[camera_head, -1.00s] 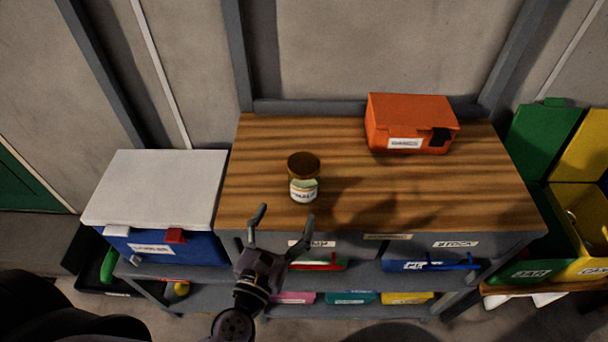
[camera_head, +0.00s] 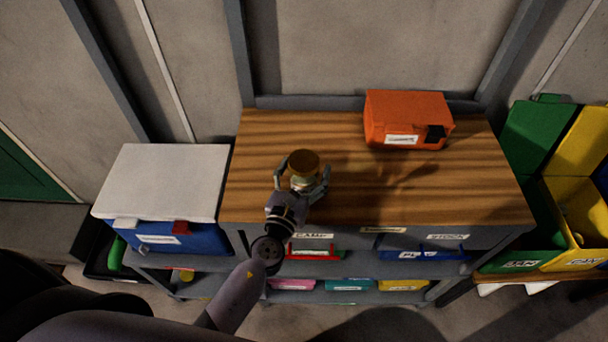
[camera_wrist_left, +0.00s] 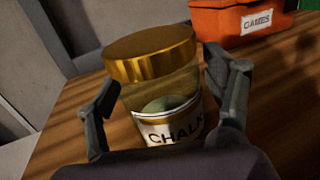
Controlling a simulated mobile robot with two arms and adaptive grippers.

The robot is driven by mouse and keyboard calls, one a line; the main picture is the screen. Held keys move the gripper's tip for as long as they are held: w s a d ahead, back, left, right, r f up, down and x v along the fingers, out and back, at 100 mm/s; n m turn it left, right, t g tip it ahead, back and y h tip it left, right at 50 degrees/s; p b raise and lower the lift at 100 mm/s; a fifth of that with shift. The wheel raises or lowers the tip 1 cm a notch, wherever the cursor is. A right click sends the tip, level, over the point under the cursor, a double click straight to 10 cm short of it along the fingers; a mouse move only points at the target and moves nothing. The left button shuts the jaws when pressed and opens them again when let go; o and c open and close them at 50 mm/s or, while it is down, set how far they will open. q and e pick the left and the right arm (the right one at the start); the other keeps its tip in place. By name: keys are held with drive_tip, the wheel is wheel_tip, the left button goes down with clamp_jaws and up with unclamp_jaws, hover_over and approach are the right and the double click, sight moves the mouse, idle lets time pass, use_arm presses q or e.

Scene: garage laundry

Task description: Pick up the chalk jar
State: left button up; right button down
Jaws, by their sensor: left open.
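The chalk jar (camera_head: 304,164) stands upright on the wooden bench top (camera_head: 400,205), near its left front part. It has a gold-brown lid, clear sides and a white label. In the left wrist view the jar (camera_wrist_left: 155,85) fills the middle, and its label reads "CHALK". My left gripper (camera_head: 301,178) is open, with one finger on each side of the jar. The left wrist view shows the gripper (camera_wrist_left: 165,100) around the jar; I cannot tell whether the fingers touch it. The lower part of the jar is hidden behind the gripper body. My right gripper is not in view.
An orange box (camera_head: 405,112) labelled "GAMES" stands at the back right of the bench top. A blue cooler with a white lid (camera_head: 165,180) is at the left. Green and yellow bins (camera_head: 575,215) stand at the right. The bench's right front is clear.

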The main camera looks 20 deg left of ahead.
use_arm(q)
drive_tip(key=shift+s, duration=0.1)
drive_tip(key=shift+c, duration=0.2)
drive_tip(key=shift+c, duration=0.7)
drive_tip(key=shift+r, duration=0.1)
drive_tip(key=c, duration=1.2)
